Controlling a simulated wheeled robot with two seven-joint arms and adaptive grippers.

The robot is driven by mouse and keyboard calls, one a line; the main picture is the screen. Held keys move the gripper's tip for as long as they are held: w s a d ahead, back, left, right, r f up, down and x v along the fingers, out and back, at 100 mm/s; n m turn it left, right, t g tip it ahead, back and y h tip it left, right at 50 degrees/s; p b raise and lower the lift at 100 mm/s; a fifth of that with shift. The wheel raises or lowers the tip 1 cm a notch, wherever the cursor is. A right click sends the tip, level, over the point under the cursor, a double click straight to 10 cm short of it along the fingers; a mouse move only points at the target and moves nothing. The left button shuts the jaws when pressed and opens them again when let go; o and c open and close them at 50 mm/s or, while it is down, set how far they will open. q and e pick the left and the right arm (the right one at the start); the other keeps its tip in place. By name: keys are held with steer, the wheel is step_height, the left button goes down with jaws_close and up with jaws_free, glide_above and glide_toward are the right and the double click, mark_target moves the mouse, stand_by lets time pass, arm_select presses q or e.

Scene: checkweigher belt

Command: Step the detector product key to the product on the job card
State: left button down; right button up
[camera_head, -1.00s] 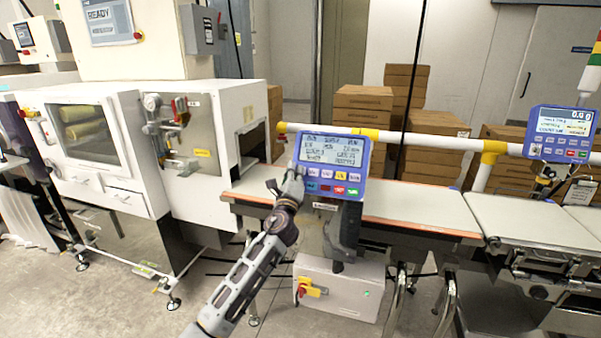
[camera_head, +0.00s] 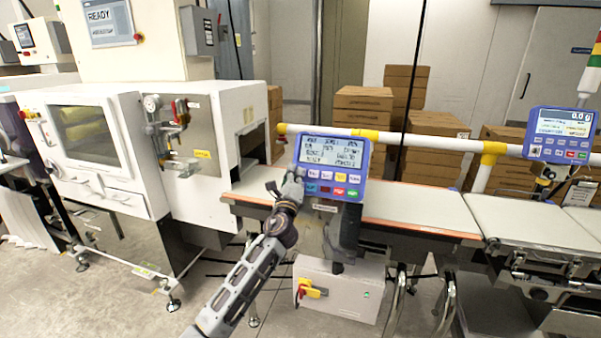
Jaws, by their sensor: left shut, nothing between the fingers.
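The detector panel (camera_head: 335,151) is a blue unit with a lit screen and rows of coloured keys below it. It stands on a dark post in front of the belt. The screen text is too small to read. My left gripper (camera_head: 297,173) is shut and empty at the panel's lower left edge, by the left end of the key rows. It hides the leftmost keys, and I cannot tell whether it touches one. I cannot make out a job card for certain. My right gripper is not in view.
The conveyor belt (camera_head: 415,207) runs behind the panel, with a yellow and white rail (camera_head: 400,136) above it. A second blue panel (camera_head: 560,134) stands at the right. A white box with a red and yellow switch (camera_head: 312,289) sits below. Cartons (camera_head: 363,108) are stacked behind.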

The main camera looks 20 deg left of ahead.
arm_select(q)
steer(key=shift+s+r, duration=0.3)
steer(key=shift+s, duration=0.15)
steer(key=shift+s+p, duration=0.1)
steer(key=shift+p, duration=0.25)
steer(key=shift+s+a+r+p, duration=0.1)
steer(key=shift+s+r+p, duration=0.3)
steer(key=shift+s+p, duration=0.25)
steer(key=shift+s+d+r+p, duration=0.1)
steer(key=shift+s+r+p, duration=0.3)
steer(key=shift+s, duration=0.4)
steer(key=shift+s+a+r+p, duration=0.1)
steer(key=shift+s+r+p, duration=0.25)
steer(key=shift+s+p, duration=0.3)
steer(key=shift+s, duration=0.15)
steer(key=shift+s+a+r+p, duration=0.1)
steer(key=shift+s+r+p, duration=0.4)
steer(key=shift+s, duration=0.35)
steer(key=shift+s+d+r+p, duration=0.1)
steer(key=shift+s+r+p, duration=0.4)
steer(key=shift+s, duration=0.35)
steer(key=shift+s+a+r+p, duration=0.1)
steer(key=shift+s+r+p, duration=0.25)
steer(key=shift+s+p, duration=0.35)
steer(key=shift+s+r, duration=0.15)
stand_by(0.5)
